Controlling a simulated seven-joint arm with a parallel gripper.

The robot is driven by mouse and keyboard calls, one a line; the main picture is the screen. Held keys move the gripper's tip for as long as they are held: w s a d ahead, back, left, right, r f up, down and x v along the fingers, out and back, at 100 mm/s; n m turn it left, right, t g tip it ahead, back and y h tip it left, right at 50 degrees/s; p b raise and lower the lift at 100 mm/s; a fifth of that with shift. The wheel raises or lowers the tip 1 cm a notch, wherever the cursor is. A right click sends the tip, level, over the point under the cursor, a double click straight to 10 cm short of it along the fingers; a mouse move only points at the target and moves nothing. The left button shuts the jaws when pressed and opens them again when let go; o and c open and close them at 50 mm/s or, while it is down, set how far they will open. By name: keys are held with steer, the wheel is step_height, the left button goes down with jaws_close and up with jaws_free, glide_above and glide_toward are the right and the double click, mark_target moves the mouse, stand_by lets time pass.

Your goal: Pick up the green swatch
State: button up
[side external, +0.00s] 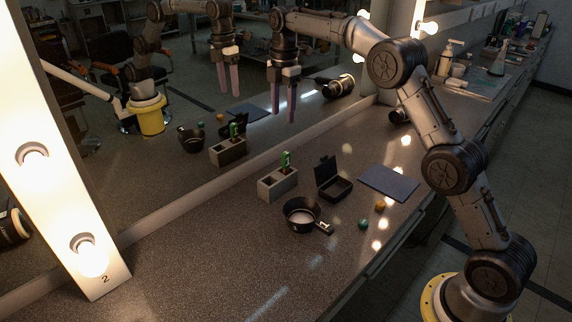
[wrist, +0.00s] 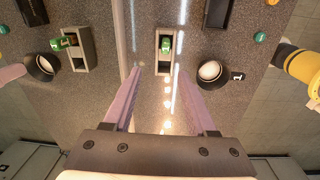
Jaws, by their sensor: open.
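The green swatch (side external: 286,159) stands upright in a grey two-slot block (side external: 272,189) on the counter, near the mirror. In the wrist view the swatch (wrist: 166,43) shows at the far end of the block (wrist: 164,66), beyond and roughly between my fingertips. My gripper (side external: 284,115) is open and empty, with its two pink fingers pointing down. It hangs above the block and swatch in the side view, clear of both. The fingers also show in the wrist view (wrist: 158,72), spread apart. The swatch's lower part is hidden in the block.
A black pan (side external: 290,208) with a handle tagged 1 sits close to the block. An open black box (side external: 336,188), a dark flat mat (side external: 388,183), a green ball (side external: 363,224) and an orange ball (side external: 380,206) lie rightward. The mirror repeats these things. The front-left counter is clear.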

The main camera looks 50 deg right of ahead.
mark_target(286, 152)
steer(key=f, duration=1.1)
steer(key=shift+d, duration=0.2)
steer(key=f, duration=0.4)
steer(key=shift+s, duration=0.35)
steer(key=shift+f, duration=0.55)
jaws_close()
